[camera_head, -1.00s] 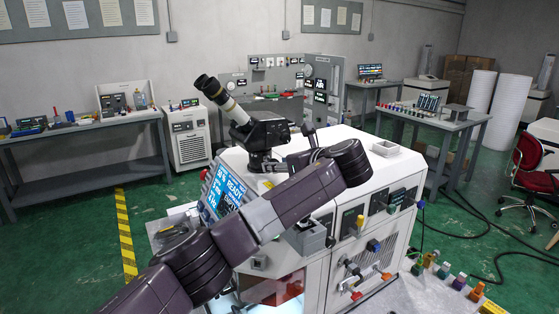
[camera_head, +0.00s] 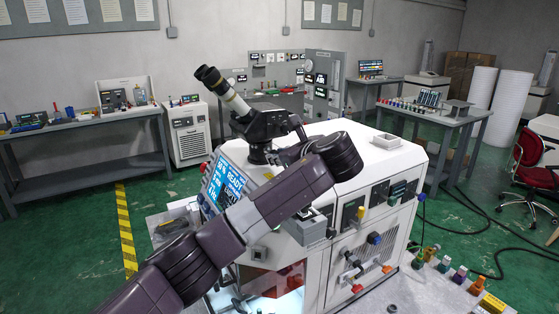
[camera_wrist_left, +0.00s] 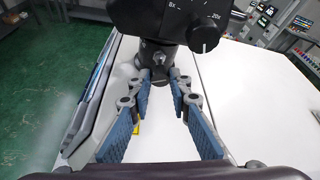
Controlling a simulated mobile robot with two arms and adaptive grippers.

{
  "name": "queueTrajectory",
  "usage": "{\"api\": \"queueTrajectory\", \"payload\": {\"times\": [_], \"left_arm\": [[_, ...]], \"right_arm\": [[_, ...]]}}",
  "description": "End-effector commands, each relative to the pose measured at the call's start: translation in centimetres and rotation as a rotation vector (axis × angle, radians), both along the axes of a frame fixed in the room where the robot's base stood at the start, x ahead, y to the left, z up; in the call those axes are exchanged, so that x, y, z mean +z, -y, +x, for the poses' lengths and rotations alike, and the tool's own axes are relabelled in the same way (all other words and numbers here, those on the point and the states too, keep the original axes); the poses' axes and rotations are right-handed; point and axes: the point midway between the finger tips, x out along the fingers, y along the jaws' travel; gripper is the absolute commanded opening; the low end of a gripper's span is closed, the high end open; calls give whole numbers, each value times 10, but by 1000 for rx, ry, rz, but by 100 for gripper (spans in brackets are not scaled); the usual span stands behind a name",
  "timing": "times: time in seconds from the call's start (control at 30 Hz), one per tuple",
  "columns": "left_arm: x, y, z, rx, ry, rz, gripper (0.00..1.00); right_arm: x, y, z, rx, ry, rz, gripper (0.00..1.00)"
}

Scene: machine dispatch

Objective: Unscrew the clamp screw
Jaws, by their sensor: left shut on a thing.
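The microscope (camera_head: 262,126) stands on the white machine top, its eyepieces pointing up and left. In the left wrist view, its dark head and column (camera_wrist_left: 163,52) rise straight ahead. The clamp screw (camera_wrist_left: 160,76) shows as a small dark knob low on the column. My left gripper (camera_wrist_left: 163,84) reaches it with its blue-padded fingers, one on each side, shut on the knob. The exact contact is small and partly shadowed. In the head view, my left wrist and forearm cover most of the fingers and the screw. My right gripper is not in view.
The white machine (camera_head: 345,235) has a lit screen (camera_head: 226,185) on its left side and knobs on its front. Several coloured pieces stand along a ledge at the lower right. The machine top beside the column is clear.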

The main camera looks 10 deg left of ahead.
Motion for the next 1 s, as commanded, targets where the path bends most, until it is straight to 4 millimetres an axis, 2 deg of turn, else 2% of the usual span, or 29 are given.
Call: {"api": "queueTrajectory", "payload": {"times": [0.03,0.17,0.57,0.6,0.7,0.73,1.0], "left_arm": [[-6,-1,-1,-2,39,-40,0],[-4,-1,-1,-1,128,-127,0],[-1,-2,-2,1,165,-164,0],[-1,-2,-2,1,165,-164,22],[-1,-2,-2,1,164,-163,33],[-1,-2,-2,1,164,-163,36],[0,-1,-2,1,164,-163,36]], "right_arm": [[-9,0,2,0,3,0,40],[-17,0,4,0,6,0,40],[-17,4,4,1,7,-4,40],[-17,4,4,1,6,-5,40],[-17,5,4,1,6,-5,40],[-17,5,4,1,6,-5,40],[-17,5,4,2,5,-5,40]]}}
